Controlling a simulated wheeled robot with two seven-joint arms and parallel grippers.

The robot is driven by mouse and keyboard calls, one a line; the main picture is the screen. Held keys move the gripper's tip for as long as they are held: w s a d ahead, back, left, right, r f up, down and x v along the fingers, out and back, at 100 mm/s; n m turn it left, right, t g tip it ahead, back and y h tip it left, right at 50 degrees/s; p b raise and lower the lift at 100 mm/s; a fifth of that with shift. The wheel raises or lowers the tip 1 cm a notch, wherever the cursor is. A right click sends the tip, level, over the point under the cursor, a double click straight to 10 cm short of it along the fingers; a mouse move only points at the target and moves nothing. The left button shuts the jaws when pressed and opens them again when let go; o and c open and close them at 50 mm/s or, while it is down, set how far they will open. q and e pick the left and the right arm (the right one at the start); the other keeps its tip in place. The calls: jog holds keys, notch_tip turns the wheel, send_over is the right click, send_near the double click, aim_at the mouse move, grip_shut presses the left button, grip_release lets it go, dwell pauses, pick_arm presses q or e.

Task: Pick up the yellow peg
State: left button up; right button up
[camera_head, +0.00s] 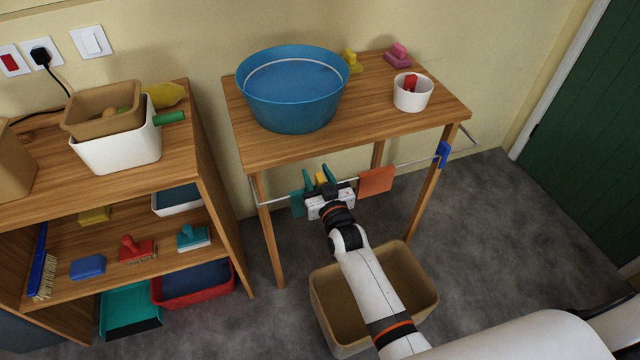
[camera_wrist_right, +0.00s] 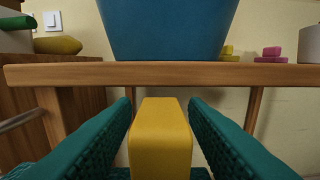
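The yellow peg (camera_head: 320,178) is at the front rail under the tall table. It also shows in the right wrist view (camera_wrist_right: 160,140), upright between the two green fingers. My right gripper (camera_head: 316,174) is around the peg. Its fingers (camera_wrist_right: 160,103) stand either side, with a narrow gap visible near the tips, so it looks open. The gripper hides the rail there, so I cannot tell whether the peg is clipped on it. My left gripper is not in view.
The rail (camera_head: 410,161) also carries a teal cloth (camera_head: 297,204), an orange cloth (camera_head: 376,181) and a blue peg (camera_head: 443,153). Above is the tabletop (camera_head: 390,130) with a blue tub (camera_head: 293,100) and white pot (camera_head: 413,97). A brown bin (camera_head: 422,280) stands below my right arm.

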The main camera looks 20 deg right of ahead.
jog(key=shift+c, duration=0.6)
grip_shut()
